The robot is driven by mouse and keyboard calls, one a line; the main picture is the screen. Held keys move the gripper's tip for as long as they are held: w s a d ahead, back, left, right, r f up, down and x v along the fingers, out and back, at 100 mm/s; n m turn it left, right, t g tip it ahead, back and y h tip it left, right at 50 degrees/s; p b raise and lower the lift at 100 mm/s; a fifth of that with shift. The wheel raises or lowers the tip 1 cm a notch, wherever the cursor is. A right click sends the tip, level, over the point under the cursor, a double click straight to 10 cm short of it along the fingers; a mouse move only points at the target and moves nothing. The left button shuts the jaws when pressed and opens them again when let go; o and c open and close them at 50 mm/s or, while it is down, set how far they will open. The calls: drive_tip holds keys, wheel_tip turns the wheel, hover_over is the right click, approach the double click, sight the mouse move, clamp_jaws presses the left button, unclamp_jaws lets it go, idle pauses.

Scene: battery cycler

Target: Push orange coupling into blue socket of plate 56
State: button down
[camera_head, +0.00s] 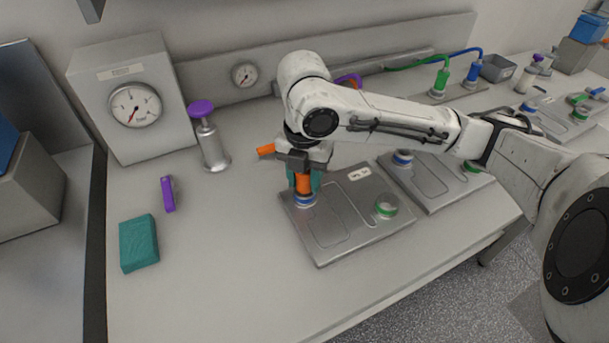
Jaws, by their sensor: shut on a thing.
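Plate 56 (340,233) is a grey metal plate on the bench, with its number on a white label (358,174). Its blue-ringed socket (305,200) is at the back left and its green-ringed socket (387,205) at the right. My gripper (303,172) points down over the blue socket and is shut on the orange coupling (303,184). The coupling is upright, directly above or in the blue socket. I cannot tell how deep it sits. The gripper hides its upper part.
A teal block (139,243) and a purple piece (168,194) lie at the left. A purple-topped metal cylinder (209,138) stands near the gauge box (128,100). Another plate (439,186) lies right of plate 56.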

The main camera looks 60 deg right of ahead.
drive_tip(key=shift+f, duration=0.3)
drive_tip(key=shift+c, duration=0.9)
unclamp_jaws()
drive_tip(key=shift+r, duration=0.1)
wheel_tip(320, 180, up, 11)
drive_tip(key=shift+f+p, duration=0.15)
drive_tip(key=shift+p, duration=0.35)
